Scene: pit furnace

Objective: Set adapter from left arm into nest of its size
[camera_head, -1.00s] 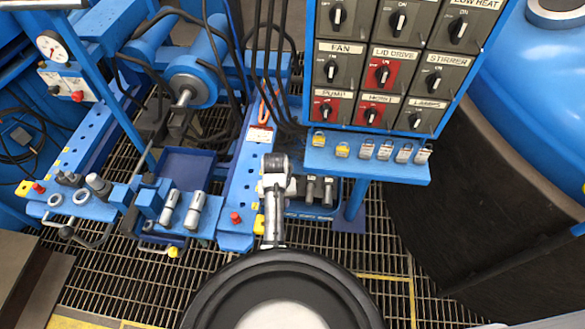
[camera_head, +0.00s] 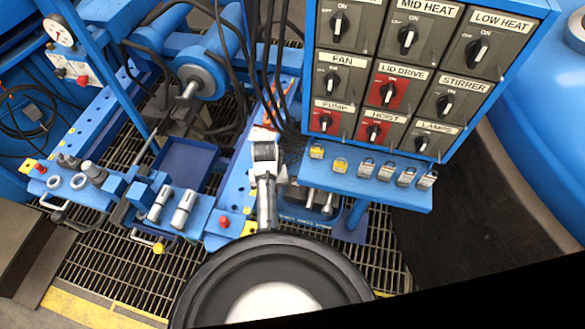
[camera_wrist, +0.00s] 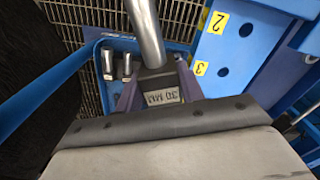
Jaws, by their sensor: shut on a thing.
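In the wrist view my gripper (camera_wrist: 155,92) is shut on a grey adapter (camera_wrist: 160,97) with a "30 MM" label, upside down in the picture. A bright metal shaft (camera_wrist: 146,32) runs up from it; I cannot tell whether it belongs to the adapter. In the head view the tray's adapters (camera_head: 318,199) show right of my arm, whose links hide part of the tray. The fingertips and held adapter cannot be made out there.
A blue plate with holes and yellow tags 2 and 3 (camera_wrist: 201,68) lies right of the gripper. A switch panel (camera_head: 405,90) with a padlock shelf (camera_head: 370,180) overhangs the tray's right side. Two metal cylinders (camera_head: 171,206) sit on a blue bench at left. Grating covers the floor.

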